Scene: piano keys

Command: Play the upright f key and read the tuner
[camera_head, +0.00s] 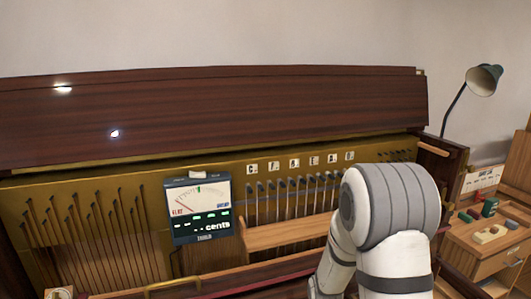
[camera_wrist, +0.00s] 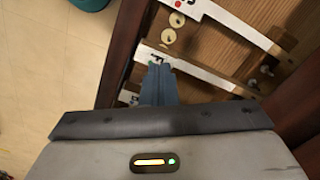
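The tuner (camera_head: 198,208) stands upright against the open piano, left of the middle in the head view. Its dial has a FLAT mark at left, and its needle leans to the left. Below, the display shows green dashes and "cents", with no clear number. In the wrist view, a white key (camera_wrist: 208,74) bears a black letter that looks like F near its end. My gripper (camera_wrist: 158,68) has its blue-grey fingers together and empty, tips at that lettered end. I cannot tell whether they touch it. My arm hides the gripper and keys in the head view.
Another white key (camera_wrist: 186,8) with a red dot lies above, and a third key end (camera_wrist: 128,97) lies below. Lettered tags (camera_head: 294,162) line the brass frame. A desk lamp (camera_head: 484,80) and a wooden cabinet (camera_head: 500,240) with small items stand at right.

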